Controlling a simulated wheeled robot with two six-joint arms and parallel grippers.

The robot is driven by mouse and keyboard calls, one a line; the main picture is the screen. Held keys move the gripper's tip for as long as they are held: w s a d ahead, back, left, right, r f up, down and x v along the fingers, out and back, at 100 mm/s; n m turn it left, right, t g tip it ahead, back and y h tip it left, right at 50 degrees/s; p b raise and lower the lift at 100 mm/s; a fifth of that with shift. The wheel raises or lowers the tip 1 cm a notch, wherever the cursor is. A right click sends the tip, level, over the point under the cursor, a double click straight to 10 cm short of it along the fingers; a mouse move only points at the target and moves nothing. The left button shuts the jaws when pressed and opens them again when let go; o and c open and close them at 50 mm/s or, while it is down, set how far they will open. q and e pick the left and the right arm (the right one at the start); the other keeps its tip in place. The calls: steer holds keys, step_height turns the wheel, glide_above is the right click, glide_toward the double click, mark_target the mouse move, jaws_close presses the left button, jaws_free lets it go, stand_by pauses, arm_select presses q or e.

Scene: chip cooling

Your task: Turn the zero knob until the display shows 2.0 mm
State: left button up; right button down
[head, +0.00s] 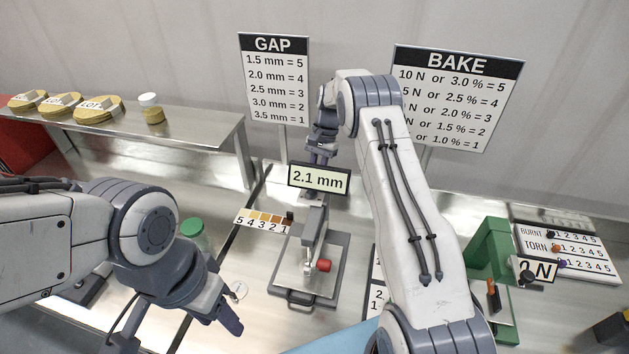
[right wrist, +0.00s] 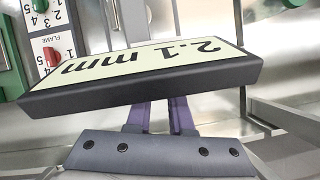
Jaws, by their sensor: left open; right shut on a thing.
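The display (head: 318,180) reads 2.1 mm and stands above a grey metal device (head: 330,255) with a red knob (head: 323,265) low on its front. In the right wrist view the display (right wrist: 150,75) also reads 2.1 mm, upside down. My right gripper (head: 320,148) reaches down behind the display. Its purple fingers (right wrist: 160,112) run under the display's edge, and their tips are hidden. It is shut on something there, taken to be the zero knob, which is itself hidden. My left gripper (head: 230,306) is open and empty, left of the device and apart from it.
A GAP sign (head: 274,80) and a BAKE sign (head: 455,100) stand behind. A green-lidded jar (head: 193,230) is near my left arm. A colour scale strip (head: 264,220) lies left of the device. A green press (head: 490,255) stands right. A shelf (head: 190,130) is back left.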

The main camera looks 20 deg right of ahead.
steer(key=c, duration=0.8)
jaws_free()
steer(key=shift+w+d+r+b, duration=0.2)
steer(key=shift+r+b, duration=0.2)
steer(key=b+v, duration=0.1)
steer(key=v, duration=0.8)
steer(key=shift+r+b, duration=0.3)
steer(key=shift+b, duration=0.1)
